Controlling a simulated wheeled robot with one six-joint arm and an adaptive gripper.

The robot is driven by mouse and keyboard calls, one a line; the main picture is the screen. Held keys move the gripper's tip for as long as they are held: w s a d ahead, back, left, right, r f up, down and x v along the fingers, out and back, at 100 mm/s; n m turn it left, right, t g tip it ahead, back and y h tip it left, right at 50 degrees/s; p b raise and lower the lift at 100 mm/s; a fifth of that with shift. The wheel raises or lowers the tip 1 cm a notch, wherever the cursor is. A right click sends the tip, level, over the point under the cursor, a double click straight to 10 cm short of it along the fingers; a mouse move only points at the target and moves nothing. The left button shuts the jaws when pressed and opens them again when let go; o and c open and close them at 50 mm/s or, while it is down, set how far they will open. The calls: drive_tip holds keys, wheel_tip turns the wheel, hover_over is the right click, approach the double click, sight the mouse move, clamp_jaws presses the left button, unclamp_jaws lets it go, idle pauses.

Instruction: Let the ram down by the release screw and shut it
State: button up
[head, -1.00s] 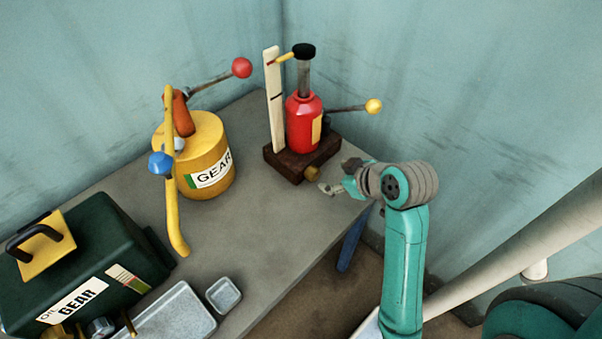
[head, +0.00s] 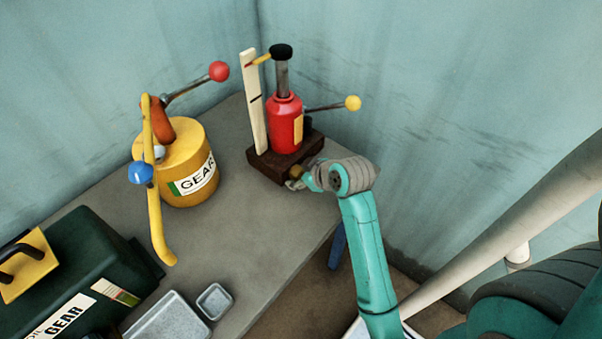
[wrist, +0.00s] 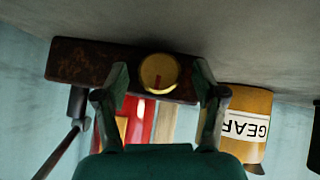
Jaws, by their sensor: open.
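The red jack (head: 285,130) stands on a dark wooden block (head: 262,160) at the table's far corner. Its grey ram (head: 283,78) is raised, with a black cap (head: 281,51) on top. A yellow pointer (head: 259,60) reaches from the ram to the top of a pale upright board (head: 254,110), above a dark mark on it. The brass release screw (wrist: 158,74), a round knob with a red line, faces the wrist camera. My gripper (wrist: 160,68) is open, one finger on each side of the knob; contact is unclear. In the head view my gripper (head: 297,183) partly hides the knob.
The jack's yellow-balled lever (head: 352,103) sticks out right. A yellow GEAR can (head: 185,160) with a red-balled lever (head: 218,71) and a yellow spout stands left. A green case (head: 90,260) and metal trays (head: 214,301) are nearer. The mid-table is clear.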

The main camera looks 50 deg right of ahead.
drive_tip(key=c, duration=1.1)
drive_tip(key=shift+c, duration=0.2)
